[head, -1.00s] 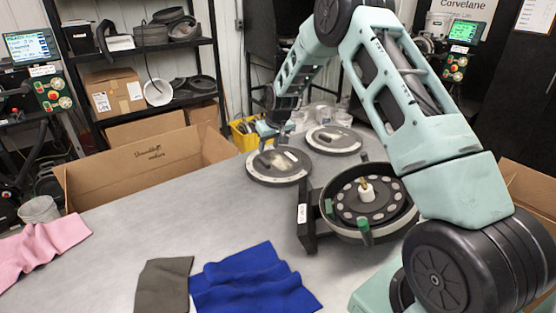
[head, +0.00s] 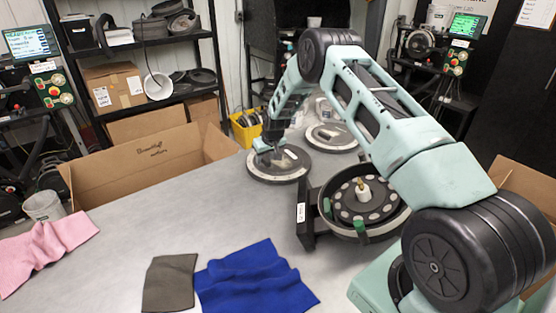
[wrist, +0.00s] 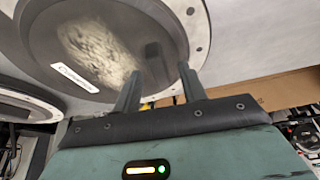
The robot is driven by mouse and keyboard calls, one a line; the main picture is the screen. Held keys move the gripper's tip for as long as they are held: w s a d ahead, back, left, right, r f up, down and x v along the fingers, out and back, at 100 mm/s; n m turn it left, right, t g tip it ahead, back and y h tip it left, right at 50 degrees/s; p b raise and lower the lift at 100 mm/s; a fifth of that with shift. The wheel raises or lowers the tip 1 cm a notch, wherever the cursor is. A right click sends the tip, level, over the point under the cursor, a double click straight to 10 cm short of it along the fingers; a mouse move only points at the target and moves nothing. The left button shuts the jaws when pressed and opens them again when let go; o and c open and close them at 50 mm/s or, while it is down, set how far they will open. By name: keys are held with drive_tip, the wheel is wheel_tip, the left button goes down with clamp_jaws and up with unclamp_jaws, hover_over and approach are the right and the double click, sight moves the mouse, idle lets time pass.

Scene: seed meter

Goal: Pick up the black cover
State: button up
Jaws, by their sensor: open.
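Two round dark covers with pale, dotted rims lie flat on the grey table. The nearer cover (head: 279,176) has a white label, and the other cover (head: 331,141) lies behind it to the right. My gripper (head: 267,155) is over the nearer cover and hides part of it. In the wrist view, a dark cover (wrist: 100,30) with a dusty pale patch and a white label fills the upper left. My open gripper (wrist: 160,75) has its two fingers apart near that cover's rim, with nothing between them. I cannot tell whether the fingertips touch it.
The open seed meter (head: 360,205) with green clips stands right of the covers, close to my arm. A cardboard box (head: 150,165) stands at the left. A blue cloth (head: 255,280), grey cloth (head: 170,283) and pink cloth (head: 45,250) lie in front. The table's middle is clear.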

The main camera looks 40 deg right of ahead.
clamp_jaws()
drive_tip(key=shift+r, duration=0.1)
